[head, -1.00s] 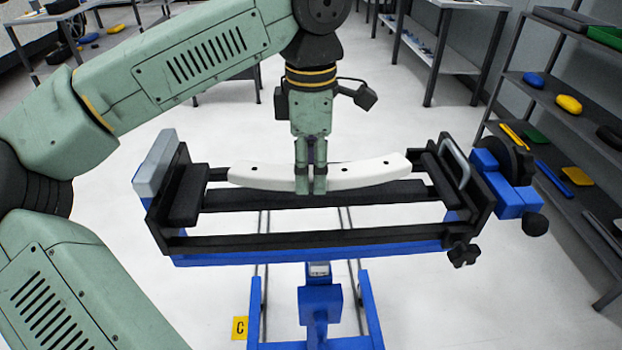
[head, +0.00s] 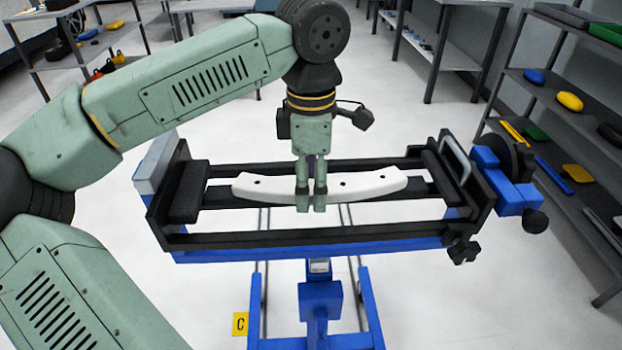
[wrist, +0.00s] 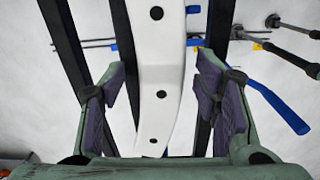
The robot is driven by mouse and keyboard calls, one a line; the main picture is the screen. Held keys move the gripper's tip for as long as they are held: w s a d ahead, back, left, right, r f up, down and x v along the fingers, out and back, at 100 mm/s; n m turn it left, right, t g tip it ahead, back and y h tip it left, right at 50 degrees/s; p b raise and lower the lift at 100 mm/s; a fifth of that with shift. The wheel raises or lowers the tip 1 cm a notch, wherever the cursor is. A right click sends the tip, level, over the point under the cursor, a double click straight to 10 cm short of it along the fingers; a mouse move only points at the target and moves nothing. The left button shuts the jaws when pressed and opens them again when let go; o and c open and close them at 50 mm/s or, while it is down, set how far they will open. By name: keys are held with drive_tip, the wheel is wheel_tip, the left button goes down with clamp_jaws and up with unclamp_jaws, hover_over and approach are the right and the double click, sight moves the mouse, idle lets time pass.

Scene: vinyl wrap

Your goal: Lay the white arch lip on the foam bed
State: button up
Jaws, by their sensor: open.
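The white arch lip (head: 365,186) is a long, slightly curved strip with several dark holes. It lies level across the black cradle of the blue stand, over its dark middle bar (head: 222,198). This cradle appears to be the foam bed; I cannot tell whether the lip fully rests on it. My gripper (head: 311,203) points down at the lip's middle. In the wrist view my gripper (wrist: 165,90) is open, with one finger on each side of the lip (wrist: 157,75) and visible gaps. The fingers hide a little of the lip's middle in the head view.
Black rails run behind and in front of the lip, with the front rail (head: 320,238) nearest. Dark end pads (head: 188,192) flank it. A blue clamp with a black knob (head: 512,185) sticks out right. A shelf rack (head: 570,120) stands at right.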

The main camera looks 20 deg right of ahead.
sight(311, 185)
wheel_tip(311, 185, up, 12)
drive_tip(key=shift+r, duration=0.2)
idle(0.5)
